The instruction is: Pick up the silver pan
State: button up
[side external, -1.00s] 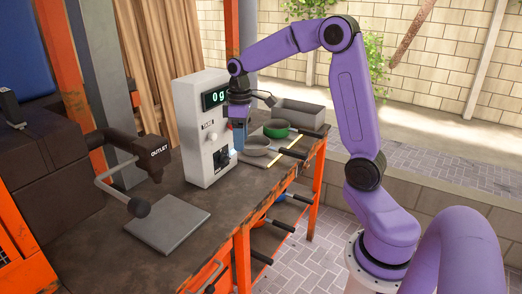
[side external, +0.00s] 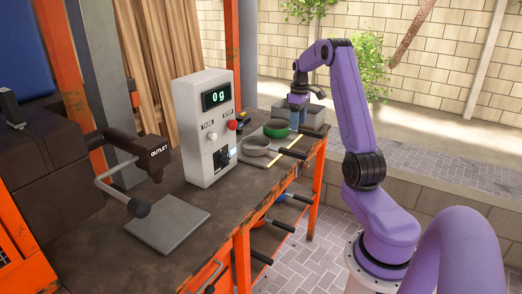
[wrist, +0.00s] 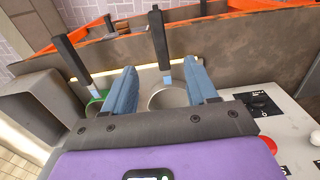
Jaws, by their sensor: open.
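The silver pan (side external: 257,141) sits on the bench beside the machine with the display, its black handle (side external: 293,154) pointing right over the bench edge. In the wrist view the pan's rim (wrist: 153,101) shows partly between my fingers, with the handle (wrist: 157,36) pointing up; the rest is hidden by my gripper. My gripper (side external: 297,124) is open and empty, high and to the right of the silver pan, in front of the grey bin. It also shows in the wrist view (wrist: 160,64), fingers spread apart.
A green pan (side external: 277,125) stands just behind the silver pan, close to my gripper. The grey bin (side external: 314,114) is at the bench's far end. The machine (side external: 203,150) reads 0 g. A grey plate (side external: 168,224) lies under the outlet. More pans are on the shelf below.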

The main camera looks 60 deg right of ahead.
send_near(297, 152)
notch_tip(297, 152, down, 5)
jog(key=shift+w+a+f, duration=0.15)
jog(key=shift+f, duration=2.7)
grip_shut()
